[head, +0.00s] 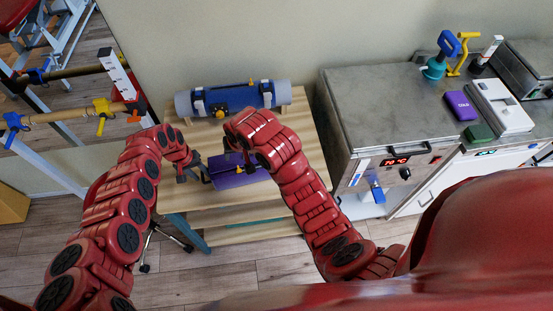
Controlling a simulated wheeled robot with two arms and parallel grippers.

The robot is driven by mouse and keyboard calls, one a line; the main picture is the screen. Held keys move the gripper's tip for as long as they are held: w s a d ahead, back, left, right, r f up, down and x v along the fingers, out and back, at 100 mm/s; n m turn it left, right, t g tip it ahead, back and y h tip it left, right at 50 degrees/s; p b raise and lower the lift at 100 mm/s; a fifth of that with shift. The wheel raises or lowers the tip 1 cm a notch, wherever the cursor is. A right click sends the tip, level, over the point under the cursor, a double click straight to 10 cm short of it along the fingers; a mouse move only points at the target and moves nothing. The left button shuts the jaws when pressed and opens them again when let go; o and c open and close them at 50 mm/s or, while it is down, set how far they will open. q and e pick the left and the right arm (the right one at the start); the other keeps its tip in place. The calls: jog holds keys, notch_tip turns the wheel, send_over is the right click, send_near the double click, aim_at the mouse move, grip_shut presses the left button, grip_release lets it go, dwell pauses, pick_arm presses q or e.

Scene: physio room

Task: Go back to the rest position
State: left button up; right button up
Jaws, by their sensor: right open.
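My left gripper (191,172) is over the left part of the wooden table, beside the left edge of a purple object (232,180). Its dark fingers are small, and I cannot tell if they touch the purple object or are open or shut. My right gripper (243,158) is open above the purple object, mostly hidden behind my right wrist. The purple object lies on the table, partly covered by my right arm.
On the wooden table (186,197), a blue-grey roll (236,98) with straps lies at the back. A grey metal-topped unit (385,105) stands close on the right. A dark purple pack (461,105) and a white device (500,103) lie farther right. Parallel bars (75,112) stand left.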

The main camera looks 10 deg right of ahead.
pick_arm(q)
notch_tip(320, 180, up, 6)
jog(key=p, duration=0.6)
jog(key=shift+r, duration=0.25)
notch_tip(320, 180, up, 2)
jog(key=p, duration=0.2)
jog(key=shift+r+p, duration=0.25)
jog(key=shift+p, duration=0.05)
jog(key=shift+w+d, duration=0.1)
dwell(0.5)
